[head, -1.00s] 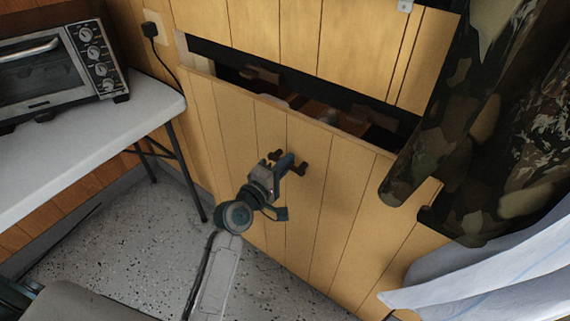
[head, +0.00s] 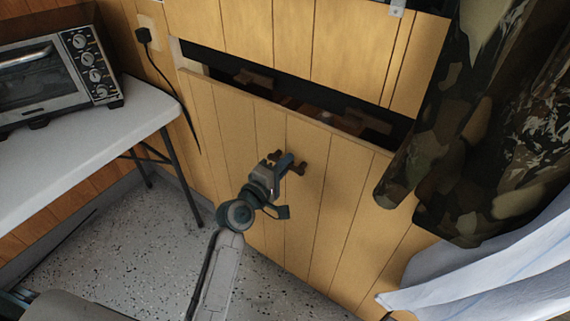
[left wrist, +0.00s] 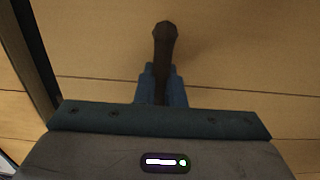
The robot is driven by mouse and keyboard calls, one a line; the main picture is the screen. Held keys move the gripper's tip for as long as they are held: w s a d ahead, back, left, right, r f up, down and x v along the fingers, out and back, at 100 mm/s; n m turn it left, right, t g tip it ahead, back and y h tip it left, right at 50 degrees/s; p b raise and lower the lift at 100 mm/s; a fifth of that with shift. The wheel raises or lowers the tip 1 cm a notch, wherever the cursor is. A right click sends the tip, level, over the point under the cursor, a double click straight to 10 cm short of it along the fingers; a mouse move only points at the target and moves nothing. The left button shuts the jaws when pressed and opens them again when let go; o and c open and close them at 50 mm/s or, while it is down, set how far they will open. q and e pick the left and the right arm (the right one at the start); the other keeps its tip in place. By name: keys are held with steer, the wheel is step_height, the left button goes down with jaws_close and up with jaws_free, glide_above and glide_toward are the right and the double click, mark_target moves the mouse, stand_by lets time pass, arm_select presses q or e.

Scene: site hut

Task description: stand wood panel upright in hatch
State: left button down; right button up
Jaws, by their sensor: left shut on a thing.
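The wood panel (head: 325,215) is a broad sheet of vertical yellowish planks in the wall, with a dark handle (head: 300,168) on its face. It stands nearly upright; its exact tilt is hard to judge. Above its top edge, a dark slot of the hatch (head: 285,92) is open, with dim objects behind. My left gripper (head: 284,165) is shut on the handle. In the left wrist view its blue fingers (left wrist: 160,83) close around the dark handle (left wrist: 165,42), with the panel face (left wrist: 230,50) behind. The panel's lower edge is partly hidden by my arm. My right gripper is not in view.
A camouflage curtain (head: 450,150) hangs at the right, close to the panel's right side. A white cloth (head: 490,275) drapes at lower right. At left, a white table (head: 110,145) carries a toaster oven (head: 50,75). Speckled floor (head: 130,245) lies clear below.

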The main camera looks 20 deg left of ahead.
arm_select(q)
steer(key=shift+w+r, duration=0.2)
steer(key=shift+r, duration=0.05)
steer(key=shift+w+d, duration=0.3)
steer(key=shift+w, duration=0.45)
steer(key=shift+x, duration=0.85)
steer(key=shift+f, duration=0.1)
